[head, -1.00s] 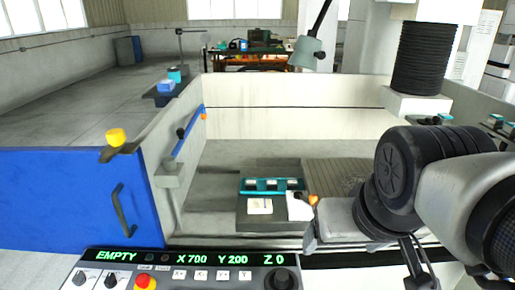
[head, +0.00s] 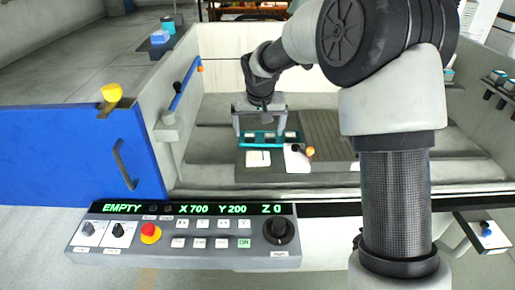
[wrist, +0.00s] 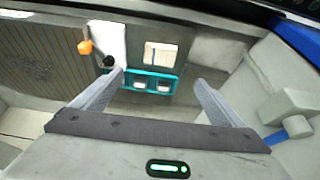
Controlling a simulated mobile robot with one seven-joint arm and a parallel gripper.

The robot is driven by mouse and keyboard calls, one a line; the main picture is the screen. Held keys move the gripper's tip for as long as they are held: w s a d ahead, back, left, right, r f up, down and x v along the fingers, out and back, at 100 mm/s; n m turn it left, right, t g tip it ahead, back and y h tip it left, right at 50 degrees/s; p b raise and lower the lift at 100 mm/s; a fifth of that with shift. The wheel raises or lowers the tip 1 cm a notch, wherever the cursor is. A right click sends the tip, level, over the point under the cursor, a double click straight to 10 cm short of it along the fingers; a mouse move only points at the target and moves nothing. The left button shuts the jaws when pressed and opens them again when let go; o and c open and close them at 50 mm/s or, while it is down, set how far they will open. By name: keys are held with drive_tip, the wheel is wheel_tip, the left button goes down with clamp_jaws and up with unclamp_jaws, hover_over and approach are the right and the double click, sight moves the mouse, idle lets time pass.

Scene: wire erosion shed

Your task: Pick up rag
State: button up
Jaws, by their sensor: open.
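A white, cloth-like piece (head: 295,160), which looks like the rag, lies at the right end of a dark grey block (head: 252,175) inside the machine's tank. A dark knob and an orange ball are beside it. It also shows in the wrist view (wrist: 107,38), left of centre at the top. A flat, pale square (head: 258,158) lies to its left on the block. My gripper (head: 260,128) is open and empty, pointing down over the teal rack behind the block. In the wrist view its fingers (wrist: 160,78) stand apart, with the white piece beyond the left finger.
The teal rack (wrist: 150,72) with small pale pieces lies below the fingers. A slatted plate (head: 335,135) is to the right. Tank walls and a blue door (head: 75,180) stand left. A control panel (head: 190,233) reading EMPTY is in front.

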sight(258, 156)
drive_tip(key=x, duration=1.7)
drive_tip(key=shift+f, duration=0.25)
drive_tip(key=c, duration=1.1)
drive_tip(key=shift+c, duration=0.2)
wheel_tip(258, 156, up, 10)
